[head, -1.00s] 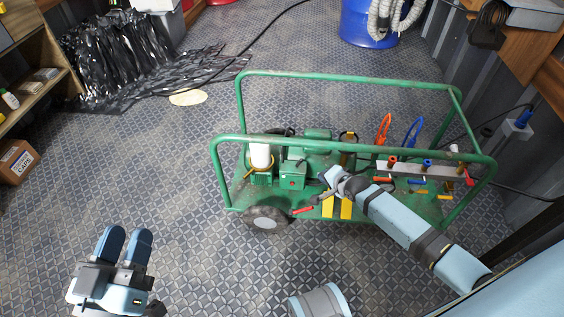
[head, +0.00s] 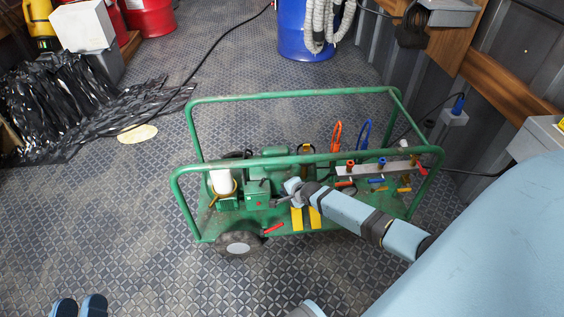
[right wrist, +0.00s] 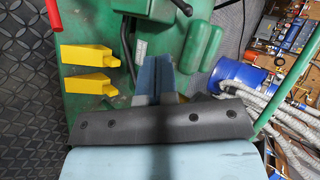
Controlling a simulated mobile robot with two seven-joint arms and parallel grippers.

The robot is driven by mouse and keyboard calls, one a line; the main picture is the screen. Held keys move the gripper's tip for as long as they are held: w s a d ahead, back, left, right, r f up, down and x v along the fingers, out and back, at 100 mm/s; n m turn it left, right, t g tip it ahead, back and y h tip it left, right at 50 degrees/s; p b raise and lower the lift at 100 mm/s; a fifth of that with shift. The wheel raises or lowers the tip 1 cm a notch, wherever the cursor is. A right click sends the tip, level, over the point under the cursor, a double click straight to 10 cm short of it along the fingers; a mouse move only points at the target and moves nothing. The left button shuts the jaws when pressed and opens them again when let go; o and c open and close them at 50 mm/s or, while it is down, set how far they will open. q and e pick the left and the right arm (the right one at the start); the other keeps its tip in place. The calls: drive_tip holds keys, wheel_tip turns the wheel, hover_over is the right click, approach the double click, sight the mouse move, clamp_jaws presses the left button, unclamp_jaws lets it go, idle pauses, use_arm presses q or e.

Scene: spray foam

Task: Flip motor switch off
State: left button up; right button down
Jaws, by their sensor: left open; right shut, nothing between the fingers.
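The green motor cart (head: 300,233) stands on the floor in the middle of the head view. A small green switch box (head: 257,190) sits on its motor, beside a white cylinder (head: 222,182). The switch lever itself is too small to make out. My right gripper (head: 287,190) is shut and empty, reaching over the cart from the right. Its tip is just right of the switch box; contact cannot be told. In the right wrist view its blue fingers (right wrist: 152,78) are together above the green cart bed. My left gripper (head: 79,306) is open and empty at the bottom left, mostly cut off.
Green cart rails (head: 300,160) run around the motor and under my right arm. Yellow blocks (head: 305,217) and a red handle (head: 272,228) are near the gripper. A manifold with coloured valves (head: 375,170) is on the right.

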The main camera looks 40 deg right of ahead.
sight(262, 183)
drive_tip(key=w+f+b, duration=0.1)
drive_tip(key=w+b, duration=0.1)
drive_tip(key=w, duration=0.1)
drive_tip(key=w+f+b, duration=0.2)
drive_tip(key=w, duration=0.1)
drive_tip(key=w+f+b, duration=0.2)
drive_tip(key=w, duration=0.1)
drive_tip(key=shift+w+a+b, duration=0.25)
drive_tip(key=shift+w+b, duration=0.1)
drive_tip(key=shift+w, duration=0.05)
use_arm(q)
wheel_tip(262, 183, down, 6)
drive_tip(key=w+m+g, duration=0.1)
drive_tip(key=m, duration=0.1)
drive_tip(key=shift+w+a+f+m+g, duration=0.15)
drive_tip(key=shift+w+a+m+g, duration=0.15)
use_arm(e)
drive_tip(key=shift+r, duration=0.1)
use_arm(q)
drive_tip(key=shift+r, duration=0.2)
use_arm(e)
drive_tip(key=shift+r, duration=0.1)
